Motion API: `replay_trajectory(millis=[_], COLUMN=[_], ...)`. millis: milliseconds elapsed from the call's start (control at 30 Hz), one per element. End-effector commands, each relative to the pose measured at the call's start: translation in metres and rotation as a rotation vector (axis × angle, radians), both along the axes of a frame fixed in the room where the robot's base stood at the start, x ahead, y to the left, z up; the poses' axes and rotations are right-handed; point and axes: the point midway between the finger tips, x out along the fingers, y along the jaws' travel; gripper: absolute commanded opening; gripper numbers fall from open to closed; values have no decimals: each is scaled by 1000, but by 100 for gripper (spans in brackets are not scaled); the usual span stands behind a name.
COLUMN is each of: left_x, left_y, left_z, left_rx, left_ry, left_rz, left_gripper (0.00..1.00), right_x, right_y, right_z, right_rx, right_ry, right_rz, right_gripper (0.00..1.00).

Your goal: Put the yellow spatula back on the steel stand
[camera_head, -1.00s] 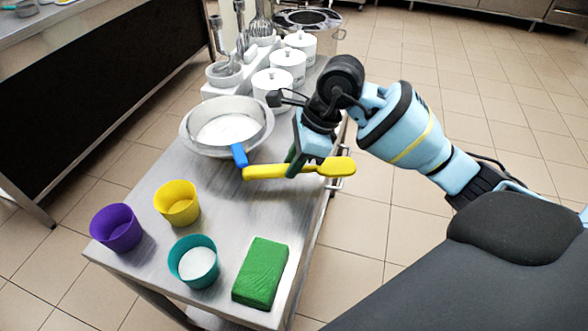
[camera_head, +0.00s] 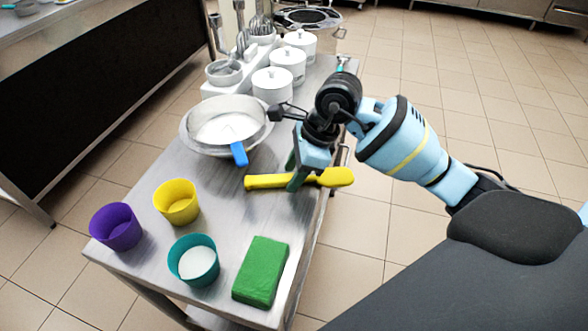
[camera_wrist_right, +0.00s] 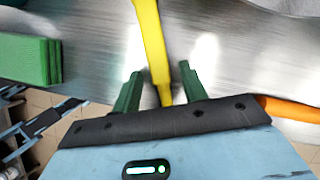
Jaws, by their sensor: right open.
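The yellow spatula (camera_head: 265,181) lies level at the steel stand's (camera_head: 228,220) right edge, its broad end sticking out past that edge. It appears to rest on the steel top, though contact underneath is hard to see. My right gripper (camera_head: 296,180) is over the spatula's middle. In the right wrist view, the spatula (camera_wrist_right: 152,45) runs between the two green fingers of my open right gripper (camera_wrist_right: 160,72), with a gap visible on the right side. My left gripper is not in view.
Purple (camera_head: 116,227), yellow (camera_head: 177,203) and teal (camera_head: 194,261) cups and a green block (camera_head: 260,272) stand on the near part. A steel bowl (camera_head: 190,140) with a blue handle (camera_head: 239,153) sits behind the spatula. White lidded pots (camera_head: 272,86) stand farther back.

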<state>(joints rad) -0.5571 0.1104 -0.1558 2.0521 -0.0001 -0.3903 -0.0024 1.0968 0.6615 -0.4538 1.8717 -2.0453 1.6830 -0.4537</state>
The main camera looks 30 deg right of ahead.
Motion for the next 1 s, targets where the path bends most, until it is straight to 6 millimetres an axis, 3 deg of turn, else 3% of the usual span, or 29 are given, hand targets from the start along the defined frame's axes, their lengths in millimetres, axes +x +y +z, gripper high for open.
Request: replay_trajectory(millis=[267, 700, 1000], left_x=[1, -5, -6], left_y=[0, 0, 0], left_z=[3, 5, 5], left_rx=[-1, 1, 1], left_ry=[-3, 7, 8], left_rz=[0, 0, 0], left_gripper=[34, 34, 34], right_x=[-2, -17, -20], right_y=[-7, -36, -42], right_z=[21, 97, 114], right_rx=[-2, -1, 0], right_ry=[-3, -1, 0], right_rz=[-2, -2, 0], right_gripper=[43, 43, 43])
